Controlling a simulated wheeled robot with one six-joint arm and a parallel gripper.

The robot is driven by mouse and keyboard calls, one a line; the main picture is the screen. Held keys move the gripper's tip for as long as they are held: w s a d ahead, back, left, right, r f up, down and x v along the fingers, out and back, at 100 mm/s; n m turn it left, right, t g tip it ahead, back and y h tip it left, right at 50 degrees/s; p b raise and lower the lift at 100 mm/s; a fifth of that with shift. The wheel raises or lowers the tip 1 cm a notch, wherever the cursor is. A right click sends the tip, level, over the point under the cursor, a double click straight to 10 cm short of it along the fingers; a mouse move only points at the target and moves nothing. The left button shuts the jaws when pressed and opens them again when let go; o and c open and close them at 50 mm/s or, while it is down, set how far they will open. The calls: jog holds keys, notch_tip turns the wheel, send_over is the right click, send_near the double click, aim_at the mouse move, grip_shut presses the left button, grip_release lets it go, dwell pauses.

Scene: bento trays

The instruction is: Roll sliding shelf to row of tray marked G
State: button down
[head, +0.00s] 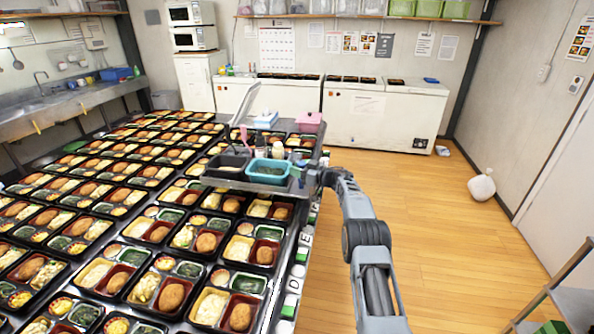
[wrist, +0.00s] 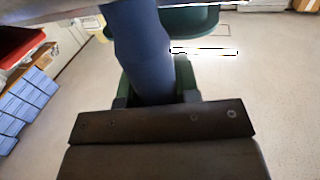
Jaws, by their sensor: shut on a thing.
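The sliding shelf (head: 240,185) spans the right side of the long table and carries small containers. My gripper (head: 325,178) is at the shelf's right end, beyond the table's right edge. In the wrist view my gripper (wrist: 155,90) is shut on a thick dark post of the shelf (wrist: 140,45). White letter tags run along the table's right edge; one reads D (head: 291,300) and one reads E (head: 302,255). Tags farther back are small, and I cannot make out a G. The trays directly under the shelf are partly hidden.
Many filled bento trays (head: 160,290) cover the table in rows. A teal bin (head: 267,172) and a pink box (head: 308,122) are on or near the shelf. Wooden floor is open at right, with a white bag (head: 481,186) and a rack (head: 570,300).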

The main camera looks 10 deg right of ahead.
jog(key=c, duration=1.1)
grip_release()
jog(key=b+v, duration=0.3)
jog(key=v, duration=1)
jog(key=shift+s+d, duration=0.3)
